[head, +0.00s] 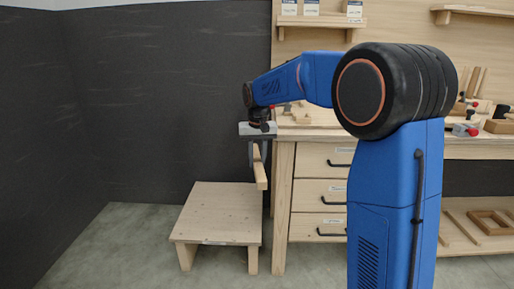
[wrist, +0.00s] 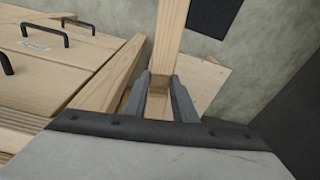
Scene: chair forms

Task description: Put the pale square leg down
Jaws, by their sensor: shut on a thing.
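The pale square leg (head: 260,168) is a light wooden bar, held in the air by my gripper (head: 258,144). In the head view it slants down from the fingers, and its lower end shows by the right back edge of a low wooden platform (head: 215,208). In the wrist view the leg (wrist: 172,35) runs from between the fingers (wrist: 160,94) toward the top. My gripper is shut on it. The platform (wrist: 207,78) shows partly behind the leg there. I cannot tell how high the leg is above it.
A workbench with drawers (head: 318,190) stands just right of the leg; the drawer fronts (wrist: 60,60) also show in the wrist view. Tools and wood pieces (head: 470,110) lie on the bench. A dark wall (head: 150,100) is at the left. The platform top looks bare.

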